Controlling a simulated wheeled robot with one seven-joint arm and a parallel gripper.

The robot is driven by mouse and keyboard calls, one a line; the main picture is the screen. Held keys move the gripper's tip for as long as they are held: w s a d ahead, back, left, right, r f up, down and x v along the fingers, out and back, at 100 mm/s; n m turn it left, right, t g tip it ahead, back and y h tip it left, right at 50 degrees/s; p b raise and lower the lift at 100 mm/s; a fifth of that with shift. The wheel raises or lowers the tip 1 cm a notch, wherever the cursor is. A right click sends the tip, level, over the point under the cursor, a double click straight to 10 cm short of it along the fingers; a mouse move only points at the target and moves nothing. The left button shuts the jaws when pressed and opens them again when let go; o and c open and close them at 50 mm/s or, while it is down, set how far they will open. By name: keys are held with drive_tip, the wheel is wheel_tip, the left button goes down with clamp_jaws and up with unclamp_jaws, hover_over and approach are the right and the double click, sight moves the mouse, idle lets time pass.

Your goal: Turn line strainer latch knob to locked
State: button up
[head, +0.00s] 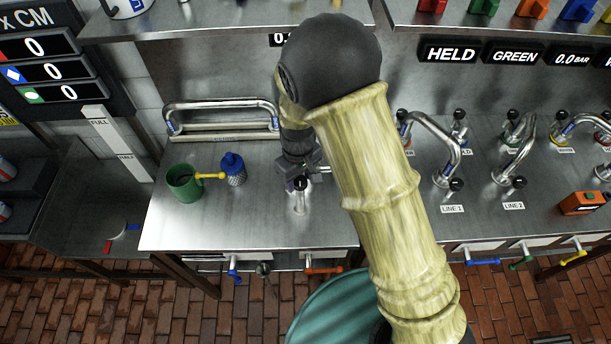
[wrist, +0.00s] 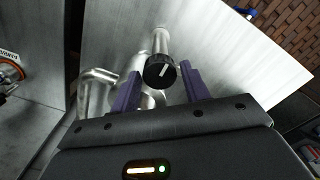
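The latch knob is a round black knob (wrist: 158,72) with a white pointer line, on a metal pipe fitting (wrist: 160,42) in the wrist view. The pointer line slants up and to the right. My gripper (wrist: 161,76) has its two purple fingers on either side of the knob, with a gap visible on both sides. It is open and not clamped on the knob. In the head view my gripper (head: 299,184) points down over a short metal post (head: 299,203) on the steel bench. The knob is hidden there behind the gripper. No locked marking is readable.
A green mug (head: 184,184), a yellow-handled piece and a blue-capped container (head: 232,168) stand left on the bench (head: 240,230). A metal rail (head: 222,105) lies behind. Bent pipes (head: 440,140) with knobs stand right. Colored valve handles (head: 324,270) stick out along the front edge.

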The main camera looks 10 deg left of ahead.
drive_tip(key=c, duration=0.6)
drive_tip(key=shift+d, duration=0.15)
drive_tip(key=shift+c, duration=0.2)
drive_tip(key=shift+r+m, duration=0.1)
drive_tip(key=shift+m, duration=0.4)
drive_tip(key=m+p, duration=0.1)
drive_tip(key=m, duration=0.4)
drive_tip(key=shift+w+r, duration=0.1)
drive_tip(key=m+p, duration=0.1)
drive_tip(key=m, duration=0.4)
drive_tip(key=shift+w+r+m+p, duration=0.1)
drive_tip(key=shift+m+p, duration=0.25)
drive_tip(key=shift+m, duration=0.05)
drive_tip(key=m+p, duration=0.2)
drive_tip(key=m, duration=0.4)
drive_tip(key=shift+m, duration=0.3)
